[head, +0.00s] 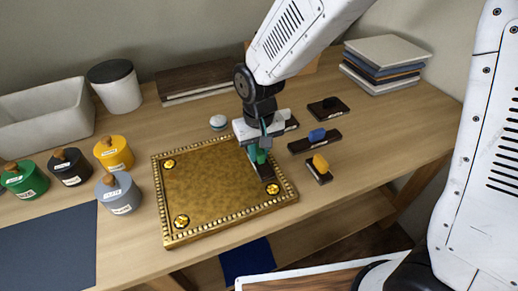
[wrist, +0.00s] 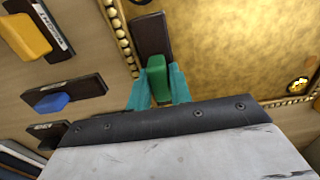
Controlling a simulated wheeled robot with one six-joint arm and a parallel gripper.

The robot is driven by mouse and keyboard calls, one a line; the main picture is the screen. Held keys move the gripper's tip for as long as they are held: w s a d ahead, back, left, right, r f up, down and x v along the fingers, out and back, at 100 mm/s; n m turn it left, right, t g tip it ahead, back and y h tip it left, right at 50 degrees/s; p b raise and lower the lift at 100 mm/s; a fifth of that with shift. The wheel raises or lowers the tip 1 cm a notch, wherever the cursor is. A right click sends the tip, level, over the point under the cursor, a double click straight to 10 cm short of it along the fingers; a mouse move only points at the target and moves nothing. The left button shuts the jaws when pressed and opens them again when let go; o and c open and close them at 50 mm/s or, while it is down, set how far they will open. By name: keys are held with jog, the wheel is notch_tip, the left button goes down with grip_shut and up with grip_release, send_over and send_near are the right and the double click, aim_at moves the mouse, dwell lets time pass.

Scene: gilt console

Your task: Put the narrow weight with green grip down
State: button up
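The narrow weight is a dark slim slab with a green grip (wrist: 156,72); in the head view its slab (head: 266,173) shows at the right side of the gilt board. My gripper (head: 259,149) points down over it, and its teal fingers (wrist: 158,90) sit on both sides of the green grip, closed on it. In the wrist view the slab overlaps the board's beaded edge. I cannot tell whether the slab touches the board or hangs just above it. My gripper hides part of the weight in the head view.
The gilt board (head: 205,195) has gold studs near its corners and a wide clear middle. Right of it lie dark weights with a blue grip (head: 317,135) and a yellow grip (head: 320,163), and another dark one (head: 328,107). Lidded pots, including a grey one (head: 118,196), stand left.

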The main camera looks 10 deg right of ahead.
aim_at(259, 150)
jog(key=shift+o, duration=1.2)
notch_tip(259, 150, up, 12)
jog(key=s+d+r+m, duration=0.1)
jog(key=s+d+r, duration=0.25)
jog(key=d, duration=0.35)
jog(key=s+d+r+m, duration=0.1)
jog(key=s+d+r, duration=0.25)
jog(key=d, duration=0.25)
jog(key=s+d+m+t, duration=0.1)
jog(key=s+d, duration=0.6)
jog(key=s, duration=0.5)
jog(key=shift+s+d, duration=0.3)
jog(key=shift+d, duration=0.1)
dwell(3.4)
